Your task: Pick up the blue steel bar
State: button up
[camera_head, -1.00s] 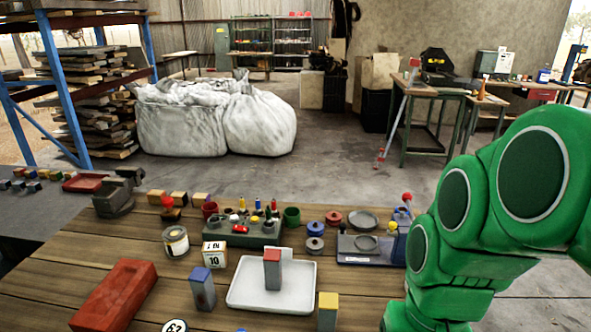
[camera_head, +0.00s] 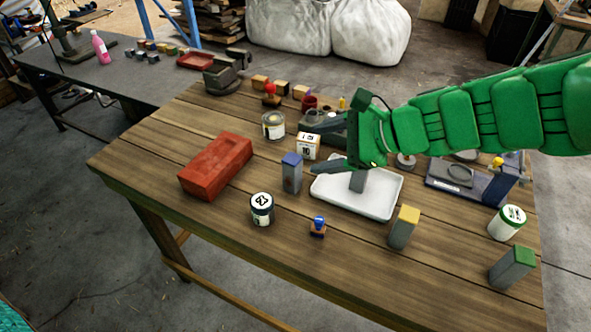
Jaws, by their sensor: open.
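The blue steel bar (camera_head: 291,175) is a grey upright block with a blue top. It stands on the wooden table, left of the white tray. My gripper (camera_head: 324,143) is open, reaches in from the right above the tray and points left. Its fingers appear near the bar's upper right side, apart from it, with nothing between them that I can make out. The exact depth gap is hard to tell.
A grey bar (camera_head: 358,181) stands in the white tray (camera_head: 385,203), its top hidden by my gripper. A white number block (camera_head: 308,146) stands behind the blue bar. A red brick (camera_head: 216,166), a round numbered tin (camera_head: 262,208), a small blue-topped stamp (camera_head: 318,226) and a yellow-topped bar (camera_head: 404,227) surround it.

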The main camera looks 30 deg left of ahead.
jog(key=w+a+f+m+t+y, duration=0.2)
jog(key=w+a+f+m, duration=0.1)
jog(key=w+a+m, duration=0.4)
jog(key=m, duration=0.1)
send_near(287, 171)
jog(key=w+a+f, duration=0.2)
jog(key=a+f, duration=0.1)
jog(key=shift+w+a+f, duration=0.1)
jog(key=shift+w, duration=0.05)
jog(key=shift+x, duration=3.9)
jog(key=c, duration=1.2)
